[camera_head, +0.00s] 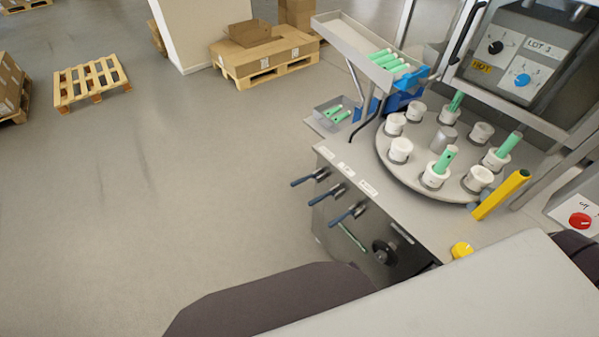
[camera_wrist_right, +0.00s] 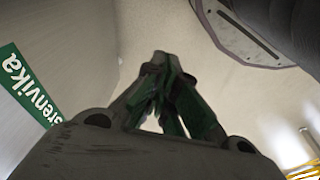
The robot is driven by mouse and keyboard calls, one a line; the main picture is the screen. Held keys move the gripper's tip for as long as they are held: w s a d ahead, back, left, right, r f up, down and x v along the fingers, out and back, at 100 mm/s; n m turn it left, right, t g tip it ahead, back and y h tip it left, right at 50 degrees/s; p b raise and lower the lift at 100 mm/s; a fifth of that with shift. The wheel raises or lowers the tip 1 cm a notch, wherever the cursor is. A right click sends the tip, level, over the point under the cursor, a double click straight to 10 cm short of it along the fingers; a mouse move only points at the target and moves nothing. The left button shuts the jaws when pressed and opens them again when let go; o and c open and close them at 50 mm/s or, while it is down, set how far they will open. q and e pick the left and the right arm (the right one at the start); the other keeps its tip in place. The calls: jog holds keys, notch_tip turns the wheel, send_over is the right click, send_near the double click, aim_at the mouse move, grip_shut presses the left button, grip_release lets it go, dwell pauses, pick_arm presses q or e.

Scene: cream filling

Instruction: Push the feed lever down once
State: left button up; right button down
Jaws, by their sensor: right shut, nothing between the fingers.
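Three levers with dark blue handles stick out from the front of the machine: an upper one (camera_head: 310,177), a middle one (camera_head: 326,194) and a lower one (camera_head: 348,214). Small labels sit on the edge above them, too small to read, so I cannot tell which is the feed lever. My right gripper (camera_wrist_right: 160,62) shows in the right wrist view, shut and empty, its fingertips together. No lever shows in that view. Neither gripper shows in the head view.
A round turntable (camera_head: 440,135) carries several white cups, some with green tubes. A tilted tray (camera_head: 352,42) of green tubes, a yellow bar (camera_head: 501,195), a yellow button (camera_head: 461,250) and a black handwheel (camera_head: 385,252) are nearby. Floor left of the machine is clear.

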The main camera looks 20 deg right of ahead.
jog(key=w+a+r+t+p, duration=0.15)
jog(key=w+r, duration=0.25)
jog(key=r, duration=1.5)
jog(key=w+a+r+t, duration=0.1)
jog(key=w+a+r, duration=0.15)
jog(key=r, duration=1.65)
jog(key=w+a+r+n+y, duration=0.3)
jog(key=w+a+n+y, duration=0.1)
jog(key=w+a, duration=0.6)
jog(key=w+d+r+m+t, duration=0.1)
jog(key=w+d+r+m, duration=0.1)
jog(key=w+d, duration=1.1)
jog(key=shift+d+m, duration=0.35)
jog(key=shift+m, duration=0.05)
